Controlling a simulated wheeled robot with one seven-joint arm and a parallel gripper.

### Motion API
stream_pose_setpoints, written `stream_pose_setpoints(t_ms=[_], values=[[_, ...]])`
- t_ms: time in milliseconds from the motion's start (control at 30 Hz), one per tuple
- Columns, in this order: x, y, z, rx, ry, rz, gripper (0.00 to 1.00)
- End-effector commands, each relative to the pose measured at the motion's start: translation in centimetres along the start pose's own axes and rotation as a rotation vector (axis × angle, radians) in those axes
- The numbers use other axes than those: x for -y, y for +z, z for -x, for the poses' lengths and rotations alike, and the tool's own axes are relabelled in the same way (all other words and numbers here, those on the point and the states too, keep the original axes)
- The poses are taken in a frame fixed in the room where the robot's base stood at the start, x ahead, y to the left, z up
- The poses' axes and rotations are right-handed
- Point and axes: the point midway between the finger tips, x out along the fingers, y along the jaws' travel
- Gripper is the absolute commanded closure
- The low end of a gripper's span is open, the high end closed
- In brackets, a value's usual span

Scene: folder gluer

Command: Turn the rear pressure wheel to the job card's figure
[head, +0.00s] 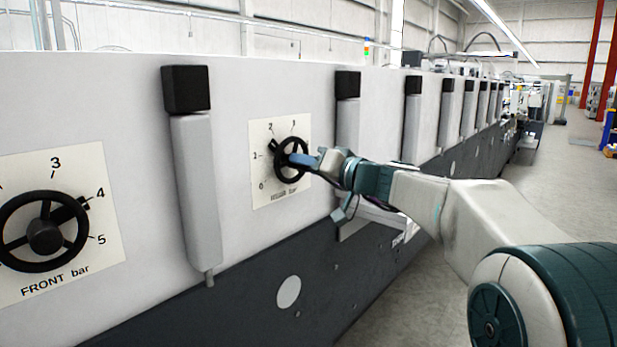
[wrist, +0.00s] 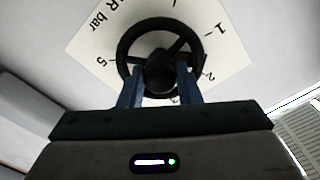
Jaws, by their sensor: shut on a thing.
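The rear pressure wheel (head: 291,142) is a black spoked handwheel on a white dial plate (head: 262,190) with figures around it. In the head view its dark pointer stands at the upper left, close to the 2. In the wrist view the wheel (wrist: 124,42) appears with the dial (wrist: 92,48) turned over, its 5, 1 and 2 readable. My gripper (head: 298,160) is on the wheel from the front. In the wrist view its two blue fingers (wrist: 160,84) stand either side of the black hub, shut on the wheel. I can make out no job card.
The front wheel (head: 45,236) on its own dial is at the left, its pointer near 4. Grey upright covers with black caps (head: 187,89) stick out from the panel either side of the rear dial. Open floor (head: 560,185) lies to the right.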

Motion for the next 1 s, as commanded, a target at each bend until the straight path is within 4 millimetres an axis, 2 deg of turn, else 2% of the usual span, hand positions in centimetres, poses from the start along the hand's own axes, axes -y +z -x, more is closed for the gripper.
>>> stream_pose_setpoints(t_ms=[1000], values=[[0.17,-0.05,-0.07,0.007,0.0,-0.966,0.92]])
